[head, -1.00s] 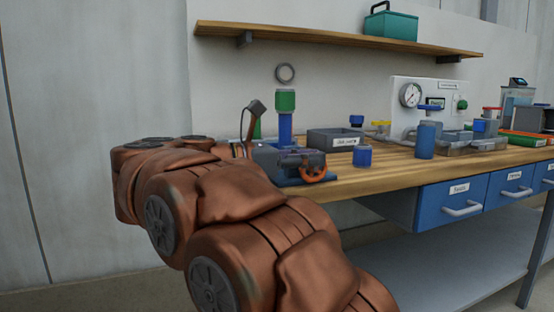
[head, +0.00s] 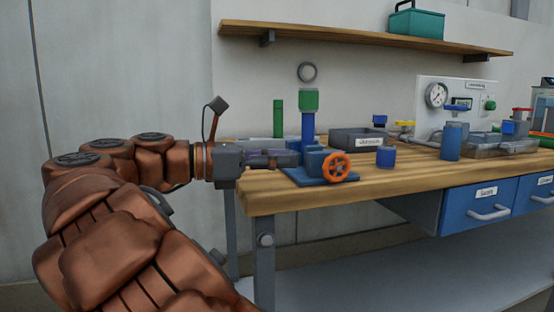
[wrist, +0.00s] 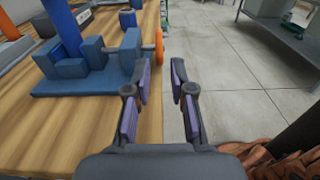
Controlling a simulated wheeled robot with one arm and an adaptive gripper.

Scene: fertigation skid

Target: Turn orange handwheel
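The orange handwheel (head: 336,167) is mounted upright on the front of a blue valve block on a blue base plate (head: 318,178) at the bench's front left. In the head view my gripper (head: 285,158) reaches in from the left, beside the blue block and not visibly around the wheel.
A blue cup (head: 386,157), a grey bin (head: 358,138) and a green-topped blue column (head: 308,125) stand nearby on the wooden bench (head: 280,203). A shelf (head: 360,35) is above. Open floor (wrist: 240,75) lies beyond the bench edge.

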